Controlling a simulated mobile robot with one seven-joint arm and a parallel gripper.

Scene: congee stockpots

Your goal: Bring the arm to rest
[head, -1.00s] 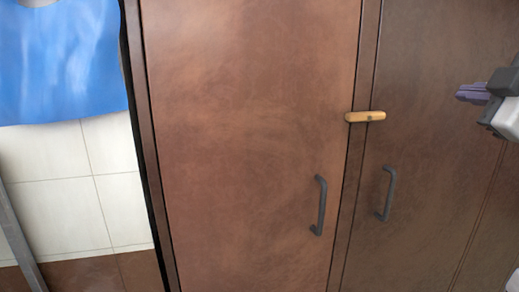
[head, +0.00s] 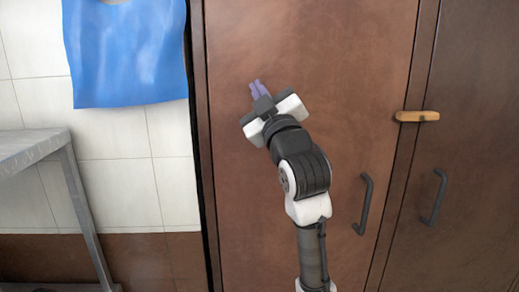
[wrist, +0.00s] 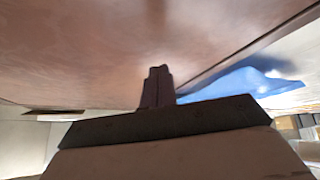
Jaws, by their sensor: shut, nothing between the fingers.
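My gripper (head: 257,89) is in the middle of the head view, in front of the left brown cabinet door (head: 300,50). Its purple fingers are together with nothing between them, and they point up and a little left. In the wrist view the fingers (wrist: 157,86) show dark and closed, with the brown door surface filling the upper part of the picture. I cannot tell how far the fingertips are from the door.
A wooden latch (head: 417,116) spans the gap between the two doors. Dark handles (head: 364,204) and (head: 434,197) stick out below it. A blue cloth (head: 128,55) hangs on the white tiled wall. A grey table (head: 30,148) stands at the left.

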